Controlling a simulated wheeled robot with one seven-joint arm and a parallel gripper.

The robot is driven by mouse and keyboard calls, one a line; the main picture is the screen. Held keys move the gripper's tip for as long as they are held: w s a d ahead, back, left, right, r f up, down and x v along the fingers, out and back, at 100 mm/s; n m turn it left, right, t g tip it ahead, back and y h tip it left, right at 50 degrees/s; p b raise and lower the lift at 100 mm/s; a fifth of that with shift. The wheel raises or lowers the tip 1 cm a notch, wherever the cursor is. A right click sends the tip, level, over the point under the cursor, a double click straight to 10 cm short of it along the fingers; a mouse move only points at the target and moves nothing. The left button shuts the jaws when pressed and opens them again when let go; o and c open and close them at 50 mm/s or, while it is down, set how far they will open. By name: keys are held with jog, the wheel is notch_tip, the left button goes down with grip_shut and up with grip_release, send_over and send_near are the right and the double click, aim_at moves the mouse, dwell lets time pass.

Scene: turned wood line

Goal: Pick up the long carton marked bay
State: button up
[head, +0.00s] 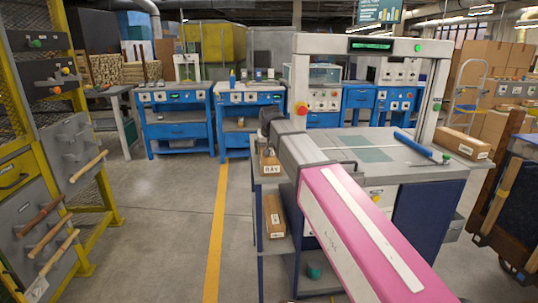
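A brown carton (270,163) with a white label that seems to read BAY sits on the upper level of a grey shelf rack, left of the machine table. Its right part is hidden behind my arm. A second long brown carton (273,214) with a white label lies on the level below, its long side running away from me; its label is too small to read. My pink and grey arm reaches in from the bottom right. A dark part at its far end (269,122) is just above the upper carton. I cannot make out fingers or anything held.
Another labelled carton (462,143) lies on the right of the machine table (408,165), near a blue roller (414,146). A teal object (314,270) is at the rack's bottom. Yellow racking (105,215) stands left, a wooden cart (500,190) right. The left floor is clear.

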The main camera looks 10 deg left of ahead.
jog(key=c, duration=1.1)
jog(key=shift+r, duration=0.55)
jog(key=r, duration=0.2)
jog(key=a+r, duration=0.1)
jog(key=shift+s+r, duration=0.35)
jog(key=shift+s, duration=0.05)
jog(key=s+a+r, duration=0.4)
jog(key=a, duration=0.1)
jog(key=s+a+r, duration=0.2)
jog(key=s, duration=0.1)
jog(key=shift+a+r, duration=0.1)
jog(key=shift+a, duration=0.2)
